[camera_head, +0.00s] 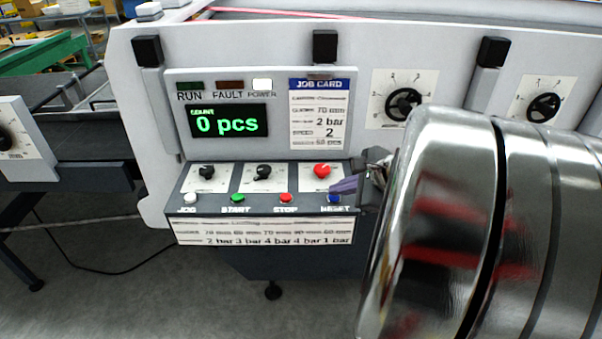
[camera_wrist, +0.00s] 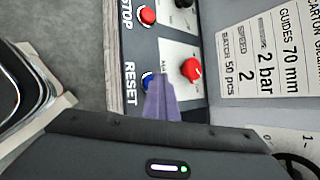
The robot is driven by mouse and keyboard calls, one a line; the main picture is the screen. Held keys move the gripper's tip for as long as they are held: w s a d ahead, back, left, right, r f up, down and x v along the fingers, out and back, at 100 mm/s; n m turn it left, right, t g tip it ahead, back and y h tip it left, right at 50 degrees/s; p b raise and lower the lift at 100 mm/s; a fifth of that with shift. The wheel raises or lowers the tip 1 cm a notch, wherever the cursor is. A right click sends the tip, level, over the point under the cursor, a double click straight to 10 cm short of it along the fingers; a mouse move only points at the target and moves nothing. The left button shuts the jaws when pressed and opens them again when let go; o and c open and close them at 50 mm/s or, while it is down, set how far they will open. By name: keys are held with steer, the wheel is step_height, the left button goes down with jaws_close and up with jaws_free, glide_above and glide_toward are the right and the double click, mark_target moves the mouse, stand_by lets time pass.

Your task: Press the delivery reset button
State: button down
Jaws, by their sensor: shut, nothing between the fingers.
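The blue reset button (camera_head: 334,198) sits at the right end of the button row on the control panel, above a label reading RESET. It also shows in the wrist view (camera_wrist: 147,81), partly covered by my fingers. My gripper (camera_head: 345,186) is shut and empty, its purple fingertips over the panel just above and right of the blue button in the head view. In the wrist view the shut fingers (camera_wrist: 162,92) lie beside the button. I cannot tell whether they touch it.
The red stop button (camera_head: 285,198), green start button (camera_head: 237,198) and white jog button (camera_head: 190,199) are in the same row. A red knob (camera_head: 322,170) sits close to my fingers, with black knobs to its left. The display (camera_head: 228,122) reads 0 pcs; the power lamp (camera_head: 262,85) is lit.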

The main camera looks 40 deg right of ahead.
mark_target(336, 200)
steer(key=shift+r, duration=0.85)
steer(key=shift+r, duration=0.1)
steer(key=shift+r, duration=2.4)
steer(key=a+f+n+g+y, duration=0.1)
steer(key=a+f+n+g, duration=0.1)
steer(key=a+n, duration=0.95)
steer(key=s+a+n+h, duration=0.1)
steer(key=s+a+n, duration=0.3)
steer(key=a+n, duration=0.3)
steer(key=s+a+n+g+h, duration=0.1)
steer(key=s+a+n, duration=0.4)
steer(key=a+n, duration=0.2)
steer(key=shift+a+f+g, duration=0.3)
steer(key=shift+a, duration=0.5)
